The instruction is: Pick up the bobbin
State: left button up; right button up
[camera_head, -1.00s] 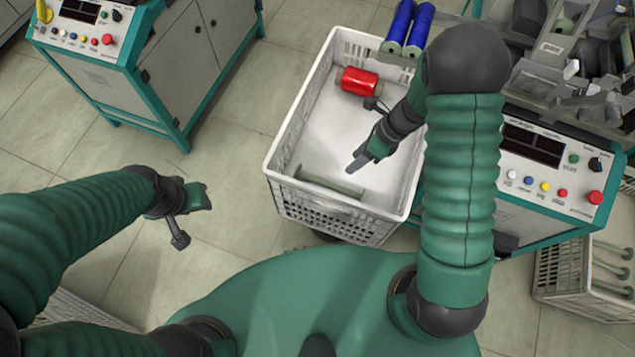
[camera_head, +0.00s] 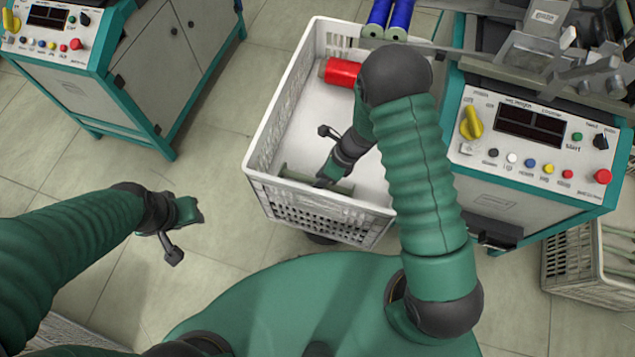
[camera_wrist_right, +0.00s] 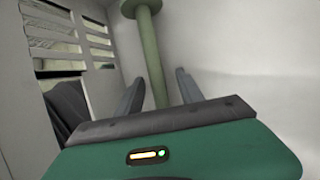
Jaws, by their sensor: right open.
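A grey-green empty bobbin (camera_head: 298,177) with flanged ends lies on the floor of the white crate, along its near wall. My right gripper (camera_head: 322,182) is inside the crate, down at the bobbin and hiding part of it. In the right wrist view the bobbin (camera_wrist_right: 152,45) runs up the picture from between the two open fingers (camera_wrist_right: 160,90); I cannot tell whether they touch it. A red-wound bobbin (camera_head: 341,72) lies at the crate's far end. My left gripper (camera_head: 195,212) hangs over the floor left of the crate; its fingers are too unclear to read.
The white crate (camera_head: 262,125) has slotted walls close around my right gripper. Blue bobbins (camera_head: 390,18) stand beyond its far edge. A machine with a control panel (camera_head: 530,135) is at the right, another (camera_head: 45,25) at the far left. A second crate (camera_head: 570,262) stands lower right.

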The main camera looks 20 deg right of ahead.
jog(key=shift+a+r, duration=0.1)
jog(key=shift+a, duration=0.1)
jog(key=c, duration=0.6)
grip_shut()
jog(key=shift+d, duration=0.1)
